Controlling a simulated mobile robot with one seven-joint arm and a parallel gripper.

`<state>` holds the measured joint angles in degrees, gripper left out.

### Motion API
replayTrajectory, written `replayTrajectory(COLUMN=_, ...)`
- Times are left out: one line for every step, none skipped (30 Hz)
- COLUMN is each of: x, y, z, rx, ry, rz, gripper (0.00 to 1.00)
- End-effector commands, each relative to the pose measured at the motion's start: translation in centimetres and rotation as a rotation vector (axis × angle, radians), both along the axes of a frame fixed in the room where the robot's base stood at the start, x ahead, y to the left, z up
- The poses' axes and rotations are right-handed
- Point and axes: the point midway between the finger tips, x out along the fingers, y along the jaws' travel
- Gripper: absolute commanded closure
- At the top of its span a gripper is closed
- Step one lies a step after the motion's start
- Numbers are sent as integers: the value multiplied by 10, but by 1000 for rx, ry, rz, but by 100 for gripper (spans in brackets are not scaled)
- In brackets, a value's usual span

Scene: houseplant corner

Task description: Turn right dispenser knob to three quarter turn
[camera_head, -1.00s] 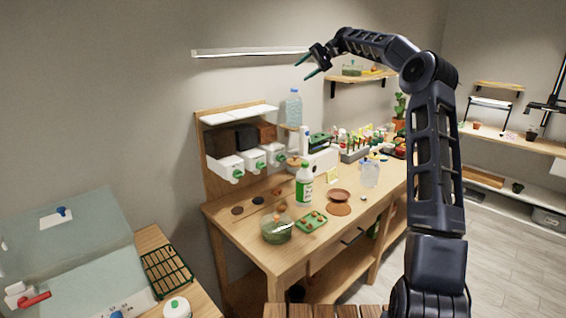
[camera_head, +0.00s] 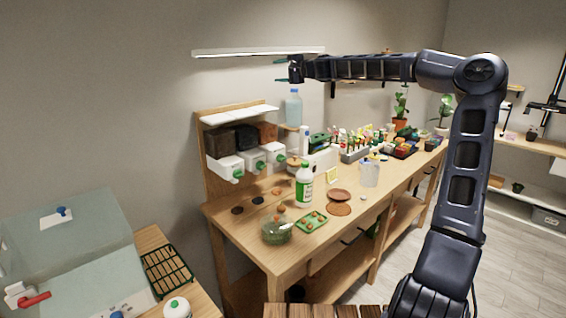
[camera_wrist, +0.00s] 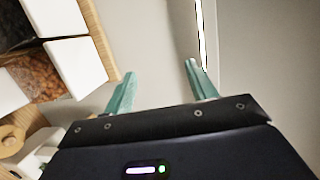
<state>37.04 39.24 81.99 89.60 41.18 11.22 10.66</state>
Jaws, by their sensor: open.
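The dispenser stands at the back left of the wooden bench, with three white-fronted bins that each carry a green knob. The right dispenser knob (camera_head: 280,158) is on the rightmost bin, below its reddish-brown contents (camera_head: 267,131). The middle knob (camera_head: 260,166) and left knob (camera_head: 237,174) show beside it. I cannot read the knob's angle at this size. My gripper (camera_head: 281,71) is open and empty, high above and apart from the dispenser, close to the wall lamp. In the wrist view its two teal fingers (camera_wrist: 158,85) are spread with only wall between them. No knob shows there.
A light bar (camera_head: 258,52) runs along the wall beside my gripper. A clear blue bottle (camera_head: 293,108) stands right of the dispenser. A white bottle with a green label (camera_head: 304,186), a glass bowl (camera_head: 277,231) and a green tray (camera_head: 311,222) stand in front on the bench.

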Motion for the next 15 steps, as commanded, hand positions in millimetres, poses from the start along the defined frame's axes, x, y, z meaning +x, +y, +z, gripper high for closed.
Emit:
replayTrajectory(x=-9, y=-1, z=1, rx=21, ry=11, rz=-44, gripper=43)
replayTrajectory(x=-15, y=-1, z=2, rx=33, ry=16, rz=-72, gripper=43)
replayTrajectory(x=-22, y=-2, z=4, rx=50, ry=21, rz=-110, gripper=43)
replayTrajectory(x=-29, y=-2, z=5, rx=61, ry=26, rz=-137, gripper=43)
replayTrajectory(x=-35, y=-3, z=6, rx=72, ry=30, rz=-166, gripper=43)
replayTrajectory(x=-44, y=-5, z=8, rx=86, ry=36, rz=-203, gripper=43)
replayTrajectory(x=-51, y=-7, z=9, rx=97, ry=38, rz=-231, gripper=43)
replayTrajectory(x=-58, y=-9, z=10, rx=107, ry=41, rz=-260, gripper=43)
replayTrajectory(x=-68, y=-12, z=12, rx=119, ry=44, rz=-296, gripper=43)
replayTrajectory(x=-75, y=-14, z=13, rx=127, ry=46, rz=-320, gripper=43)
replayTrajectory(x=-81, y=-17, z=13, rx=134, ry=47, rz=-344, gripper=43)
replayTrajectory(x=-89, y=-20, z=14, rx=142, ry=48, rz=-373, gripper=43)
replayTrajectory(x=-94, y=-22, z=15, rx=148, ry=48, rz=-391, gripper=43)
replayTrajectory(x=-99, y=-24, z=15, rx=153, ry=49, rz=-408, gripper=43)
replayTrajectory(x=-105, y=-27, z=16, rx=160, ry=48, rz=-429, gripper=43)
